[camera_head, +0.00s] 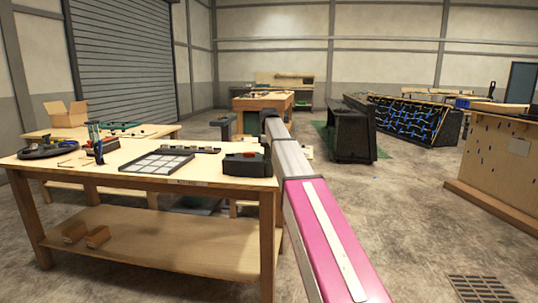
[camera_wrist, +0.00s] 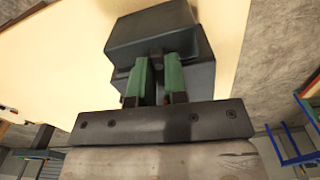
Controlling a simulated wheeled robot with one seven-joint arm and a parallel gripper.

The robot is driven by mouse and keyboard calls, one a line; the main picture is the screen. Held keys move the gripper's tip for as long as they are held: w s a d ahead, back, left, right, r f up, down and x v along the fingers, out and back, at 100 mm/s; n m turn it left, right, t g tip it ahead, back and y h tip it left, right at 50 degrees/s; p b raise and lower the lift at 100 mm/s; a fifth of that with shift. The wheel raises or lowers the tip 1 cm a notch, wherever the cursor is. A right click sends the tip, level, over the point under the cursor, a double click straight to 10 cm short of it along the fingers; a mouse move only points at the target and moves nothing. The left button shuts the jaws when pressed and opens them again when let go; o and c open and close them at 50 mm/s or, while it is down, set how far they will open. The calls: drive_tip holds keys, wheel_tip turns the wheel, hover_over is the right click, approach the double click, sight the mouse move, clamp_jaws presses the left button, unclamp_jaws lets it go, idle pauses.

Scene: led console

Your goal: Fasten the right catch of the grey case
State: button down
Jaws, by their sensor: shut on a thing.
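The grey case (camera_head: 246,165), dark and boxy, sits at the right end of the near wooden table. In the wrist view the case (camera_wrist: 155,33) fills the upper middle, with its lid edge facing my gripper. My gripper (camera_wrist: 158,64) has two green fingers against the front of the case. They are shut on a small dark part between them, which looks like a catch. The fingers hide most of it, so I cannot tell how far it is turned. In the head view my gripper is hidden behind my arm and the case.
The wooden table (camera_head: 205,184) also holds a pale gridded tray (camera_head: 158,163), a dark strip of parts (camera_head: 189,149) and a clamp-like tool (camera_head: 95,143) to the left. A black bin (camera_head: 350,130) stands on the floor beyond.

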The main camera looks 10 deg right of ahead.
drive_tip(key=shift+n, duration=0.7)
drive_tip(key=c, duration=1.1)
unclamp_jaws()
drive_tip(key=shift+c, duration=0.2)
wheel_tip(320, 180, up, 11)
drive_tip(key=shift+f, duration=0.1)
